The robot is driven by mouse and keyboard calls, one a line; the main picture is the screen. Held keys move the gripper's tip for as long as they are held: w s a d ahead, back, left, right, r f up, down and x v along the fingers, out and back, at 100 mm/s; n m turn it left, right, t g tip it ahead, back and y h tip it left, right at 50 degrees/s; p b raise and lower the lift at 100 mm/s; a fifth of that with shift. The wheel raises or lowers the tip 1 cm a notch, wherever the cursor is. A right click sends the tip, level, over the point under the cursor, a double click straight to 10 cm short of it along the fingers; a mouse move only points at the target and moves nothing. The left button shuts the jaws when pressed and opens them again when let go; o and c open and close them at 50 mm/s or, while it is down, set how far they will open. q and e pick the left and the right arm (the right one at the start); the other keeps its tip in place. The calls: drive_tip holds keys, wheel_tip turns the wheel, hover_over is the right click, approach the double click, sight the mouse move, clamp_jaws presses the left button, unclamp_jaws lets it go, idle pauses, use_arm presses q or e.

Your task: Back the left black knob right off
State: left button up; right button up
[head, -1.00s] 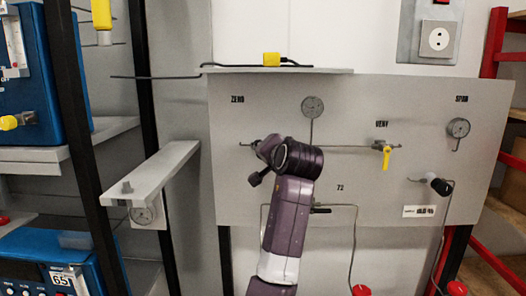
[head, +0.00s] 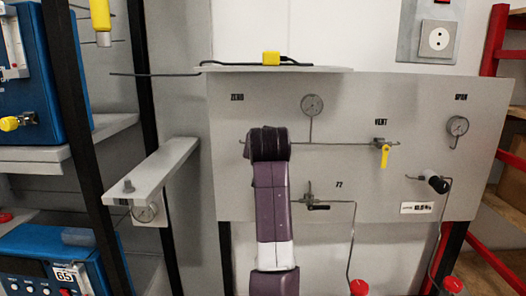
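One purple arm of mine, which I take to be the left, rises in front of the grey panel (head: 400,110). Its dark wrist end (head: 268,143) covers the panel under the ZERO label (head: 237,97). The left gripper's fingers and whatever they touch are hidden behind it. The left black knob does not show and may be behind this wrist. Another black knob (head: 438,184) is plain to see on the right, under the SPAN label. My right gripper is not in view.
The panel also carries two gauges (head: 312,104) (head: 458,125), a yellow vent valve handle (head: 385,156) and a small black lever (head: 318,207). A shelf (head: 290,69) juts out above. A grey bracket (head: 155,170) sticks out at the left. Red caps (head: 360,287) are below.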

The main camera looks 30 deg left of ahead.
use_arm(q)
drive_tip(key=shift+f, duration=0.3)
drive_tip(key=o, duration=1.2)
drive_tip(key=shift+r, duration=0.2)
drive_tip(key=shift+c, duration=0.2)
drive_tip(key=v, duration=1.2)
